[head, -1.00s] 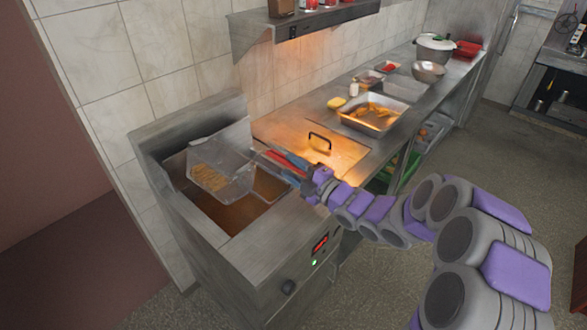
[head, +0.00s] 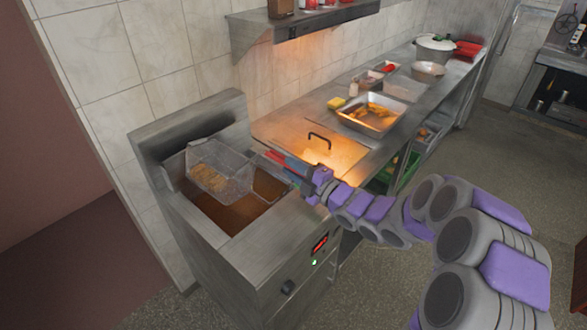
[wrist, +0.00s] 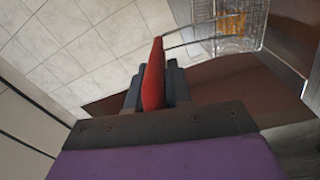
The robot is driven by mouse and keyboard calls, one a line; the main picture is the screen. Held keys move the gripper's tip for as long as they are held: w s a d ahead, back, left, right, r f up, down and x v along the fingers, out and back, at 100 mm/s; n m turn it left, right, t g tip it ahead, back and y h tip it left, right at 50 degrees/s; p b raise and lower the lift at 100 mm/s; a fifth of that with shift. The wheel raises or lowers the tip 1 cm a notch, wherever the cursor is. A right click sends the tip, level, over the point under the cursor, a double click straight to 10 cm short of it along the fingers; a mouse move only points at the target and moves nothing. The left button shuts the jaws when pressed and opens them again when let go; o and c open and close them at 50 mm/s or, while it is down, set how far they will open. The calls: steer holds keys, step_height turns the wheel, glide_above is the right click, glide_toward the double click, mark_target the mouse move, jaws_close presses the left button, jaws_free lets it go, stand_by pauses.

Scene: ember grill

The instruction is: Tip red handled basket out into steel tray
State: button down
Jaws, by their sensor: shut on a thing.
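The wire-mesh basket (head: 232,184) has golden food pieces in its far-left end. It hangs over the left part of the fryer well, low near the brown oil. My gripper (head: 300,168) is shut on its red handle (head: 275,157), to the right of the basket. In the wrist view the red handle (wrist: 153,75) stands between my dark fingers, with the basket (wrist: 250,40) at the top right. The steel tray (head: 347,121) sits on the counter beyond the fryer and holds orange-yellow pieces.
The fryer (head: 255,250) has a raised back. To its right is a warmly lit lid with a black handle (head: 319,138). A shelf (head: 300,28) overhangs the wall side. A yellow block (head: 336,103), small containers, a bowl (head: 428,70) and a pot (head: 434,47) stand along the counter.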

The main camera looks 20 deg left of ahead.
stand_by(0.4)
steer(key=shift+a+r, duration=0.1)
steer(key=shift+r, duration=1.1)
steer(key=shift+r+p, duration=0.4)
steer(key=shift+r, duration=0.4)
steer(key=shift+d, duration=0.2)
steer(key=shift+b+v, duration=0.7)
steer(key=shift+v, duration=1)
steer(key=shift+s+d+r, duration=0.15)
steer(key=shift+s+d, duration=0.1)
steer(key=shift+d, duration=0.25)
steer(key=shift+w, duration=0.1)
